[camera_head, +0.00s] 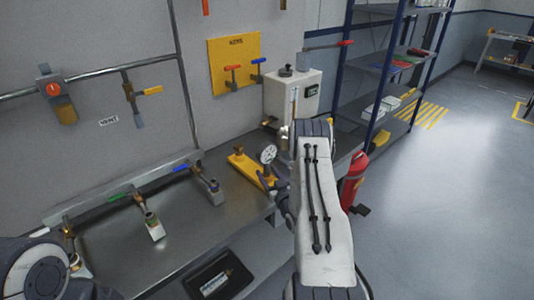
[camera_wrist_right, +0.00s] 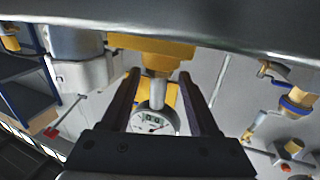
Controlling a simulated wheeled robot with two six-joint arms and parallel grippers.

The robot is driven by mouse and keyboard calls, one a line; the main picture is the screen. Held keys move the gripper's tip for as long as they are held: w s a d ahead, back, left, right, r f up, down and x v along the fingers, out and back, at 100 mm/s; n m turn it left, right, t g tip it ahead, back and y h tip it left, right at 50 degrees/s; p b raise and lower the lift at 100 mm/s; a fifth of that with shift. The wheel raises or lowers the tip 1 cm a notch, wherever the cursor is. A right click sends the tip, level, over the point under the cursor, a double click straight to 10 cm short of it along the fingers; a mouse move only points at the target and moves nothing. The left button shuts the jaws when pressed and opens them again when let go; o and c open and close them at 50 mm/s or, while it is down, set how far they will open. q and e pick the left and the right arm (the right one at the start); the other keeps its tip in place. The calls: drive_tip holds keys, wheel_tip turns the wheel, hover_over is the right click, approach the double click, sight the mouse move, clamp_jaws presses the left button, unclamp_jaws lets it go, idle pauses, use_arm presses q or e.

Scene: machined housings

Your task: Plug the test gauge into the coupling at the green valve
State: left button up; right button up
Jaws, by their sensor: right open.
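The test gauge (camera_head: 268,154) has a round white dial and sits upright on a yellow stand (camera_head: 240,160) on the bench. In the wrist view its dial (camera_wrist_right: 152,122) and metal stem lie between the two dark fingers of my right gripper (camera_wrist_right: 160,78), which are open with space on both sides. In the head view my right forearm partly hides that gripper (camera_head: 267,180). Only arm links of my left arm show at lower left.
A blue-handled valve (camera_head: 181,169) with its own coupling (camera_head: 213,190) stands between the green valve and the gauge. A white box unit (camera_head: 292,93) stands behind. The bench (camera_head: 110,250) before the green valve is clear.

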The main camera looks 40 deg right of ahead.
drive_tip(key=shift+x, duration=0.9)
clamp_jaws()
drive_tip(key=shift+r, duration=0.1)
